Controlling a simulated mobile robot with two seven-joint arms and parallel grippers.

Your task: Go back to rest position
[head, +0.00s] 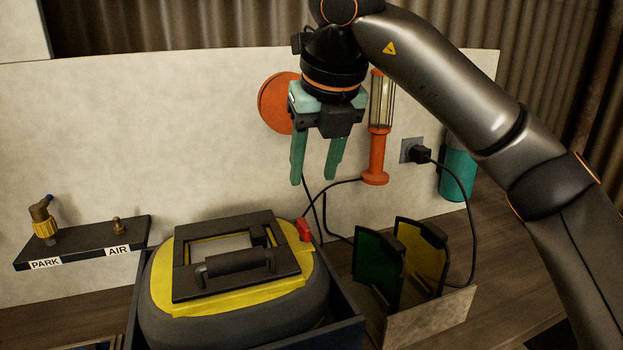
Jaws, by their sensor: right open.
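My right gripper (316,172) has teal fingers and hangs pointing down in front of the pale back panel. Its fingers are apart with nothing between them. It is above and to the right of a grey and yellow case-like unit (235,315) with a black frame and handle on top. There is a clear gap between the fingertips and the unit. My right arm comes in from the right side and crosses the upper right of the view. My left gripper is not in view.
A dark shelf (80,243) marked PARK and AIR holds a yellow-collared brass fitting (44,222). An orange lamp (376,155) is just right of the gripper, with an orange disc (275,102) behind. Green and yellow plates (420,257) stand in a holder (430,318). A cable hangs from a plug (420,154).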

